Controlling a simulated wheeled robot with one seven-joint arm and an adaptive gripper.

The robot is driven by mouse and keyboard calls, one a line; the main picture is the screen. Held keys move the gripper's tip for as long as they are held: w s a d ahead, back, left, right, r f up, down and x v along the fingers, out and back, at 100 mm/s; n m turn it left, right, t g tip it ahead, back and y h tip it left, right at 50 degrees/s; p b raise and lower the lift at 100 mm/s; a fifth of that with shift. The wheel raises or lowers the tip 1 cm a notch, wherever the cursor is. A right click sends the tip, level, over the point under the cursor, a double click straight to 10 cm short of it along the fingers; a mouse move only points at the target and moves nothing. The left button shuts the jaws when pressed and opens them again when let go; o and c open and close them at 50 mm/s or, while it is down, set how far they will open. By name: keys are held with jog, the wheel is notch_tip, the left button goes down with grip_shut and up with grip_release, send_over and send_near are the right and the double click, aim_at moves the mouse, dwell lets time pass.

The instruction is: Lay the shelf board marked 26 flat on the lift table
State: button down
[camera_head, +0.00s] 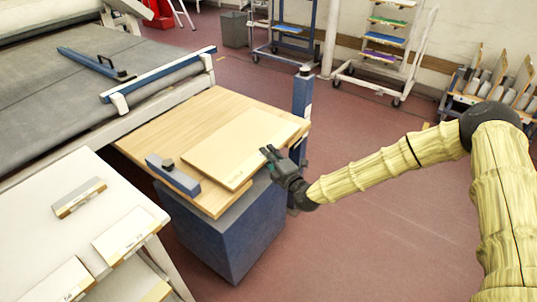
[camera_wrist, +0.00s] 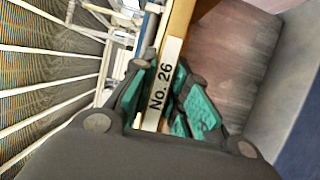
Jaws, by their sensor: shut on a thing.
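The shelf board marked No. 26 (camera_head: 240,150) is a pale, thin wooden board. In the head view it lies flat, or nearly so, over the wooden top of the lift table (camera_head: 215,104); I cannot tell whether its whole underside touches. My gripper (camera_head: 272,160) is at the board's near right edge, shut on it. In the wrist view the edge label "No. 26" on the board (camera_wrist: 163,88) shows between the green finger pads of my gripper (camera_wrist: 160,105). The lift table has a blue-grey base (camera_head: 228,235).
A conveyor bed (camera_head: 60,85) adjoins at the left behind a blue rail (camera_head: 160,75). A white bench (camera_head: 60,230) with labelled pieces is front left. A blue post (camera_head: 302,105) stands behind right. Red floor at right is clear.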

jog(key=shift+f, duration=0.35)
dwell(0.5)
jog(key=c, duration=1.4)
grip_release()
jog(key=shift+o, duration=0.4)
jog(key=shift+f, duration=0.2)
jog(key=v, duration=1.2)
jog(key=shift+w, duration=0.1)
